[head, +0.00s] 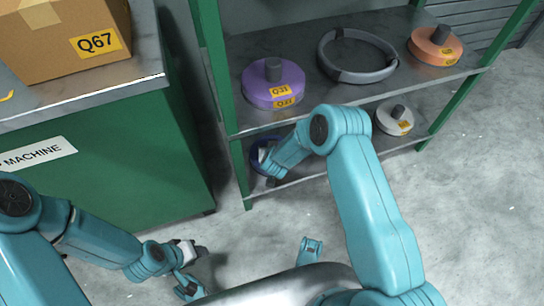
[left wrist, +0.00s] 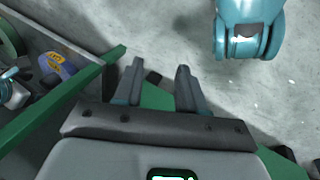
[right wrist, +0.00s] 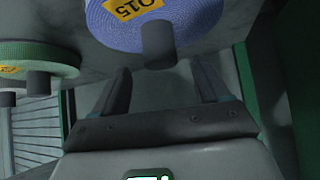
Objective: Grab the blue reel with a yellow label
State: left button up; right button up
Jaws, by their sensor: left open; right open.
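The blue reel (right wrist: 160,22) fills the top of the right wrist view, with a yellow label (right wrist: 132,8) reading Q15 and a dark grey hub (right wrist: 158,45). In the right wrist view my right gripper (right wrist: 161,68) is open. Its fingertips are near the hub, which appears between them; I cannot tell whether they touch. My left gripper (left wrist: 158,80) is open and empty, low over the floor.
A purple reel (head: 273,84), a grey ring (head: 357,80) and an orange reel (head: 435,46) are on the upper shelf. A white reel (head: 394,120) is on the lower shelf. Green shelf posts (head: 215,70) flank it. A green machine (head: 120,150) stands left, with a cardboard box (head: 50,45) on top.

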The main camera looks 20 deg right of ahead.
jog(key=b+x, duration=0.2)
jog(key=x, duration=0.2)
jog(key=shift+w+f, duration=0.15)
jog(key=shift+f, duration=0.1)
jog(key=shift+w+b, duration=0.15)
jog(key=shift+b, duration=0.2)
pick_arm(q)
jog(key=f, duration=0.1)
jog(key=w+f, duration=0.1)
jog(key=w+f+t, duration=0.1)
jog(key=shift+w+a+f, duration=0.1)
jog(key=shift+w+a, duration=0.05)
jog(key=shift+a, duration=0.15)
pick_arm(e)
grip_shut()
jog(key=shift+w+r, duration=0.1)
jog(key=shift+r, duration=0.15)
